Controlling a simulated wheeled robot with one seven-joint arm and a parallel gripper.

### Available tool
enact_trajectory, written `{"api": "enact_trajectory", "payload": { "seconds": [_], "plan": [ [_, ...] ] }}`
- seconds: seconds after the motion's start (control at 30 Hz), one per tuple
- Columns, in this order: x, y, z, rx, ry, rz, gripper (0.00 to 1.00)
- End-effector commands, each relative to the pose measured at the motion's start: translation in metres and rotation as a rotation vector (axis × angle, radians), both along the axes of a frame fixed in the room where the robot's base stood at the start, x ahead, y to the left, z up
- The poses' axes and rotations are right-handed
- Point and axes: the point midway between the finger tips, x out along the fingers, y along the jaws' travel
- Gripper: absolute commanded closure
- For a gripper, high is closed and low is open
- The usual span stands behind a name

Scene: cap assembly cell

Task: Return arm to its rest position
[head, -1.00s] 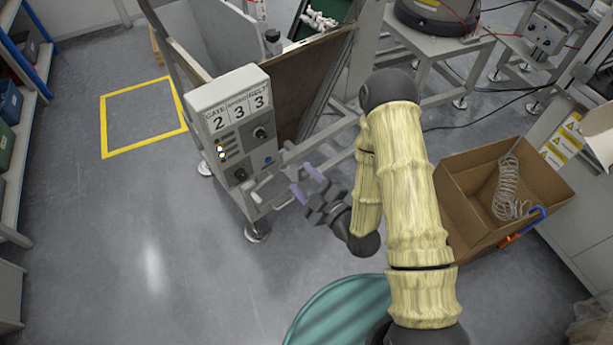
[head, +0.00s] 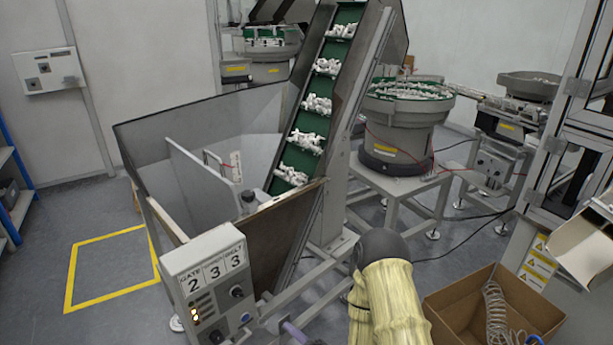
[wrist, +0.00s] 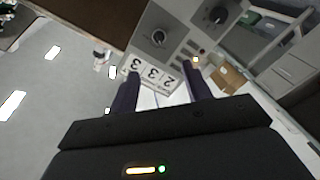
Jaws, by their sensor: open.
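My arm, in a pale yellow sleeve, reaches up from the bottom of the head view. Only a lilac fingertip of my gripper shows at the bottom edge, below the control box (head: 208,285). In the wrist view my gripper (wrist: 163,84) is open, its two dark purple fingers apart with nothing between them. Beyond the fingers the control box (wrist: 165,45) shows upside down with its knobs and the digits 2, 3, 3. I cannot tell the exact gap between fingers and box.
A hopper (head: 190,135) with an inclined green conveyor (head: 308,130) carrying white parts stands behind the box. A cardboard box (head: 455,305) with a coiled hose (head: 495,315) is at right. A yellow floor square (head: 105,265) is empty at left.

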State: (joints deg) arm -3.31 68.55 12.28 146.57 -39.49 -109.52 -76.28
Motion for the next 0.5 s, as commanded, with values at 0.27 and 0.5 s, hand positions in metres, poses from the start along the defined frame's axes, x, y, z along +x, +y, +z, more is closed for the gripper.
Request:
{"api": "enact_trajectory", "payload": {
  "seconds": [0.27, 0.5],
  "plan": [
    [0.023, -0.011, -0.003, -0.143, 0.181, 0.007, 0.51],
    [0.042, -0.05, 0.0, -0.266, 0.444, -0.119, 0.51]
  ]
}}
